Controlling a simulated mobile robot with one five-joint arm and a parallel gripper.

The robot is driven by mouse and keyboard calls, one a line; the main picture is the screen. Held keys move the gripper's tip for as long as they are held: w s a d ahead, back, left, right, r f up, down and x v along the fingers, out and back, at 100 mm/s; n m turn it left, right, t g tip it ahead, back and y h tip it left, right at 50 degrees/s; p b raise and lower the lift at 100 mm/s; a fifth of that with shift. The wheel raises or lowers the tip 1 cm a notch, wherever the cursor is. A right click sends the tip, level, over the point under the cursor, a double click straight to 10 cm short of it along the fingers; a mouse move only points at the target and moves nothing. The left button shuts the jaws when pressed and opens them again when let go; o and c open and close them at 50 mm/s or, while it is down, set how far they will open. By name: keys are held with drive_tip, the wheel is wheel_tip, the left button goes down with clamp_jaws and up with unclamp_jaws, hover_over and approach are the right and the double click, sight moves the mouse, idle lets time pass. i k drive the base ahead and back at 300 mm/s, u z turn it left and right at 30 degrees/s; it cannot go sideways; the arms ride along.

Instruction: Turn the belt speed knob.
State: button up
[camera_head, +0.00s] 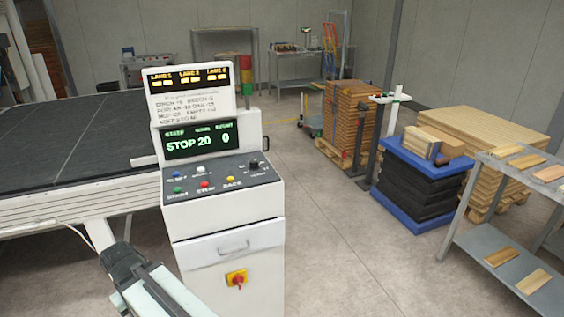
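The control panel (215,182) slopes on top of a white cabinet. A black knob (254,164) stands at its upper right; I take it for the belt speed knob, but its label is too small to read. The screen (200,141) above shows "STOP 20 0" in green. The dark end of my arm, probably my gripper (121,257), is at the lower left, beside the cabinet's left side, below the panel and well apart from the knob. Its fingers cannot be made out, so its opening is unclear.
Coloured buttons (204,184) sit on the panel left of and below the knob. A red and yellow switch (237,279) is on the cabinet front, under a handle (233,249). A dark conveyor bed (70,140) lies left. Floor right of the cabinet is clear.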

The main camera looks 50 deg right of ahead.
sight(253, 163)
drive_tip(key=u, duration=0.15)
drive_tip(key=i, duration=0.9)
drive_tip(key=z, duration=0.05)
